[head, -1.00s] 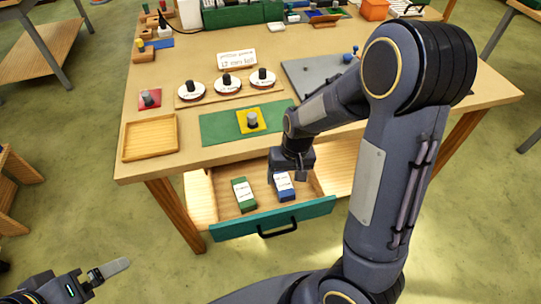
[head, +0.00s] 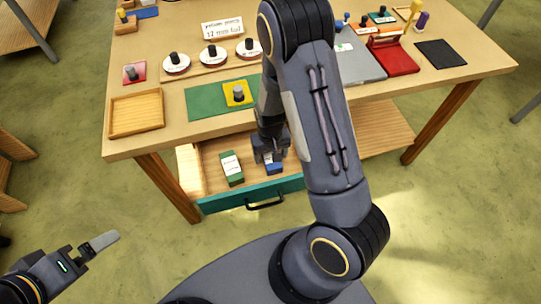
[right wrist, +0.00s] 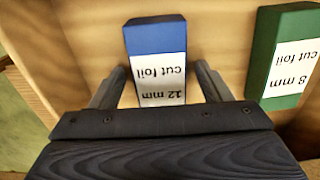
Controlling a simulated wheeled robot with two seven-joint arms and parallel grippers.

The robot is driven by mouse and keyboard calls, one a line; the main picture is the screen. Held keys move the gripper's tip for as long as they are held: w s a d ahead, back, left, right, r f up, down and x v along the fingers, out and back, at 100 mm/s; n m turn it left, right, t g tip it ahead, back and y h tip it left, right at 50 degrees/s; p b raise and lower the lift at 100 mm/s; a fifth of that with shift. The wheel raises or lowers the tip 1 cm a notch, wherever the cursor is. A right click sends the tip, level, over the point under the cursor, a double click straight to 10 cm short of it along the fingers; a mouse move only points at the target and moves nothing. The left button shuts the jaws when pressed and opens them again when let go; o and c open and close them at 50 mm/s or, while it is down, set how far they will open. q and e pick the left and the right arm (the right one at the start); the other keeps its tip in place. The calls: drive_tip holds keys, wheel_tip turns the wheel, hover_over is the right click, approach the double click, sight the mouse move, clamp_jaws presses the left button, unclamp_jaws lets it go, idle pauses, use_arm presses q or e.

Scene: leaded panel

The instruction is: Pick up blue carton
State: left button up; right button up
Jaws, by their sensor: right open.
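The blue carton (head: 275,168) lies in the open drawer (head: 225,201), mostly hidden by my right gripper in the head view. In the right wrist view, the blue carton (right wrist: 156,40) has a white label reading "12 mm cut foil". My right gripper (head: 270,157) is open over it. In the right wrist view, the fingers of my right gripper (right wrist: 158,82) stand on either side of the carton's labelled end, with small gaps. My left gripper (head: 92,246) is at the lower left, away from the drawer; its opening is not clear.
A green carton (head: 232,168), labelled "8 mm cut foil", lies beside the blue one in the drawer. The tabletop above holds a wooden tray (head: 137,111), a green mat (head: 207,101) and several knobbed white discs. The tabletop's front edge is close to my right arm.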

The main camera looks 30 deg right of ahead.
drive_tip(key=shift+c, duration=0.4)
drive_tip(key=c, duration=1)
drive_tip(key=shift+r, duration=0.1)
